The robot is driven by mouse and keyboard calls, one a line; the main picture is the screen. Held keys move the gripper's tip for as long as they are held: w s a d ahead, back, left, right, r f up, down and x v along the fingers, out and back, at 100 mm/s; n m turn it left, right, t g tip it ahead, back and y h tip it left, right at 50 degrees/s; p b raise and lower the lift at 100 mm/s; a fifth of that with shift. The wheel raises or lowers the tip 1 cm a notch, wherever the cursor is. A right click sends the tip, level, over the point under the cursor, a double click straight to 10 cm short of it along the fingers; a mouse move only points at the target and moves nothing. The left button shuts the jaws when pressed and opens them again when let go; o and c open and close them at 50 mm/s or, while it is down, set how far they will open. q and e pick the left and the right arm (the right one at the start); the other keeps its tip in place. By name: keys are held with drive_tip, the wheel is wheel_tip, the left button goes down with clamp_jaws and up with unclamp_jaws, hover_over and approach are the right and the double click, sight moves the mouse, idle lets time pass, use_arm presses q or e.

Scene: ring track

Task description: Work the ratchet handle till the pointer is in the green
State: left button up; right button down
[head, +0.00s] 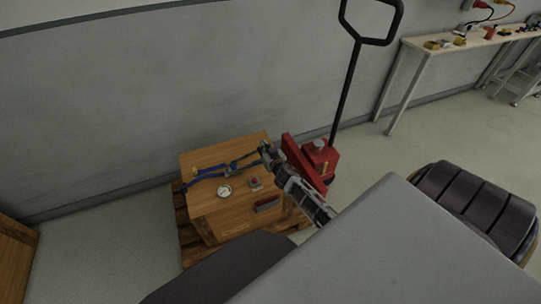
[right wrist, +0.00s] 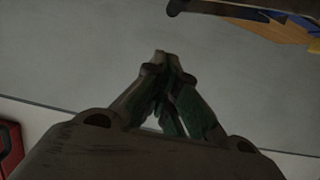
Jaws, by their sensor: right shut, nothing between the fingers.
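A wooden crate (head: 205,205) stands on a pallet, with a blue strap (head: 205,176) across its top. The small dark ratchet (head: 233,168) sits on the strap; its handle's angle is too small to tell. A round white gauge (head: 224,191) lies in front of it; its pointer and any green zone cannot be read. My right gripper (head: 266,150) is at the crate's far right edge, right of the ratchet and apart from it. In the right wrist view its fingers (right wrist: 162,60) are shut and empty. Blue strap (right wrist: 279,17) shows at the top right there. My left gripper is out of view.
A red pallet jack (head: 321,158) with a tall black handle stands just right of the crate. A small block (head: 256,183) and a dark red box (head: 267,203) are on the crate top. A grey wall (head: 110,95) rises behind. A bench (head: 463,42) stands at the far right.

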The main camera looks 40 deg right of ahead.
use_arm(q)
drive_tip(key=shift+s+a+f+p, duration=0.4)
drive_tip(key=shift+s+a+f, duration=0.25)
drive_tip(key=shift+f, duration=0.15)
use_arm(e)
drive_tip(key=v, duration=0.6)
drive_tip(key=shift+s, duration=0.35)
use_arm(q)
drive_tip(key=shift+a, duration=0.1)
use_arm(e)
drive_tip(key=shift+a+r, duration=0.1)
drive_tip(key=shift+a, duration=0.05)
